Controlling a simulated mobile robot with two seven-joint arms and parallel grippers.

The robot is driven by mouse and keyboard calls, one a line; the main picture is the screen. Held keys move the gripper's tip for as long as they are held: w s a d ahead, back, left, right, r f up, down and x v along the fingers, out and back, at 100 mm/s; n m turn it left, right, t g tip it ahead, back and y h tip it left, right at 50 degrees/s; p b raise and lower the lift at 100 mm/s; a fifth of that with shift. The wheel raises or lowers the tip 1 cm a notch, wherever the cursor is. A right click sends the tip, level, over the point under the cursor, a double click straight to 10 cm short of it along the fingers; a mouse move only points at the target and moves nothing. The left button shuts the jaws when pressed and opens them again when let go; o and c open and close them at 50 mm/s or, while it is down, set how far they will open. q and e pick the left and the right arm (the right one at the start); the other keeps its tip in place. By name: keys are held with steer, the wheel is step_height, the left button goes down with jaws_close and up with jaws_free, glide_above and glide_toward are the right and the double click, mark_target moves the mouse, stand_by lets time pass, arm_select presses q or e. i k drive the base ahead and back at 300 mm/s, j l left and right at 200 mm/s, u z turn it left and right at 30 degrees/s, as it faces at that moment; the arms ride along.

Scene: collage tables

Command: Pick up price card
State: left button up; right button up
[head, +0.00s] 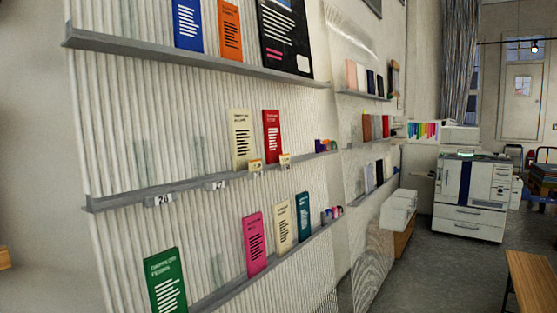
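Two small white cards with dark figures sit on the front edge of the middle wall shelf (110,200). The left card (164,200) seems to read 20, and the right card (216,185) is too small to read surely. Two small yellow and white cards, one left (255,167) and one right (285,161), stand farther along the same shelf. I cannot tell which of these is the price card. Neither of my grippers is in view.
A cream booklet (240,138) and a red booklet (271,136) stand on the middle shelf. More booklets stand on the upper shelf (130,49) and lower shelf (235,288). A printer (470,197) and a wooden table (530,280) are at right, with open grey floor between.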

mark_target(284, 159)
steer(key=i+l+u, duration=0.3)
steer(key=i, duration=0.15)
steer(key=i+l+u, duration=0.3)
steer(key=i, duration=0.15)
